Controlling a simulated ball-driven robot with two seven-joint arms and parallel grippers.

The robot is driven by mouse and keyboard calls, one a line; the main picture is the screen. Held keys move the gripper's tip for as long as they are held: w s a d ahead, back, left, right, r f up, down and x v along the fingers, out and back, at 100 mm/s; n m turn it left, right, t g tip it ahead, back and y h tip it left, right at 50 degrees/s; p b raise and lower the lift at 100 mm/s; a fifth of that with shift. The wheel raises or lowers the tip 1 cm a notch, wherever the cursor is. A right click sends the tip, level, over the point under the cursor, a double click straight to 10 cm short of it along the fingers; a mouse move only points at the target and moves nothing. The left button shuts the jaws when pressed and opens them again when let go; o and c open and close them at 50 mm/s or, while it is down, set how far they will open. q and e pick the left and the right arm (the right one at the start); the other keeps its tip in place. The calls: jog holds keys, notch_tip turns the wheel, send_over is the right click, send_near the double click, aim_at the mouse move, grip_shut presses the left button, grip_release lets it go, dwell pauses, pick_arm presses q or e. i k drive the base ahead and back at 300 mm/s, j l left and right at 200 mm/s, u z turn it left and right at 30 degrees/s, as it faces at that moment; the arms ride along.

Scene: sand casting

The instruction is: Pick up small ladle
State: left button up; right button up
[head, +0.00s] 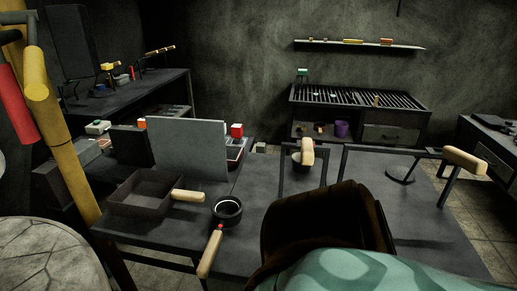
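A small dark round ladle (228,211) with a pale wooden handle (210,254) rests on the dark worktable. Its cup is near the table's front left, and its handle points toward the front edge. A second small dark vessel or ladle (297,160) with an upright wooden handle (307,151) stands farther back near the middle. A larger long-handled tool (400,178) is at the right, its wooden handle (464,160) raised. Neither of my grippers can be made out in the head view.
A square dark pan (146,193) with a wooden handle sits left of the ladle. A grey upright panel (187,148) stands behind it. A dark brown shape (325,225) and a teal patterned surface (360,272) block the front middle and right. A yellow post (58,130) rises at left.

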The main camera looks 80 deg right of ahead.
aim_at(303, 160)
jog(key=z, duration=0.5)
jog(key=l+z, duration=0.15)
jog(key=z, duration=0.3)
jog(key=l+z, duration=0.15)
jog(key=z, duration=0.35)
jog(key=l+z, duration=0.1)
jog(key=z, duration=0.4)
jog(key=l+z, duration=0.1)
jog(key=z, duration=0.4)
